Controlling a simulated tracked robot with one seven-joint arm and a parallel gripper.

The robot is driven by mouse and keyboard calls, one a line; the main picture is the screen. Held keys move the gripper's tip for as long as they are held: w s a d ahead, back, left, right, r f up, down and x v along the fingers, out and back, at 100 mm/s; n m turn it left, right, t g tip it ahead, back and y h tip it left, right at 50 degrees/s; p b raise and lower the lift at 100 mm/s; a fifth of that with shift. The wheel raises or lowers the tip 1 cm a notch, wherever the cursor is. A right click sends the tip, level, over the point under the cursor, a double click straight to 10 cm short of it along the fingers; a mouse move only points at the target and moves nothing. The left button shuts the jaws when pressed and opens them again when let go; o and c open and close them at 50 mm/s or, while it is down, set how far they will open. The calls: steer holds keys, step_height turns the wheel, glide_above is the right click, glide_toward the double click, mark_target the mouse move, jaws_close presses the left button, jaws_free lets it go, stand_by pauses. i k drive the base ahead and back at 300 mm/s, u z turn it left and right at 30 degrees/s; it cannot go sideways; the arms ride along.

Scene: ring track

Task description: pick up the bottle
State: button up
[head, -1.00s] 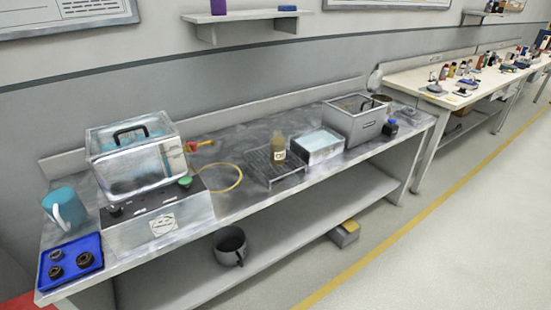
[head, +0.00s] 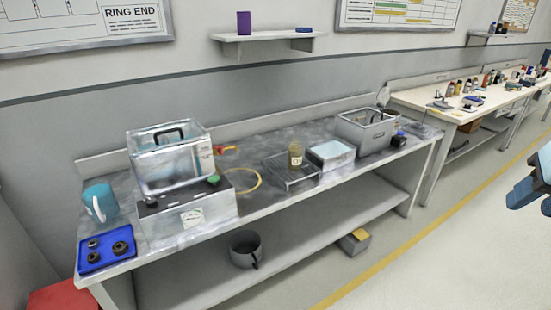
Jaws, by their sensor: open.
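A small brownish bottle (head: 295,158) with a pale label stands upright on a dark wire rack (head: 278,174) near the middle of the metal bench. My gripper (head: 528,197), with blue fingers, shows at the right edge of the head view and is partly cut off by the frame. It is open, with nothing seen in it, over the floor far to the right of the bottle.
On the metal bench (head: 225,202), a clear-lidded bath (head: 170,165) stands left of the rack and a white tray (head: 331,154) and steel tank (head: 365,130) right of it. The floor (head: 450,250) at right is clear.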

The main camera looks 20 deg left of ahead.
mark_target(294, 150)
steer(key=u, duration=0.65)
steer(key=i, duration=1)
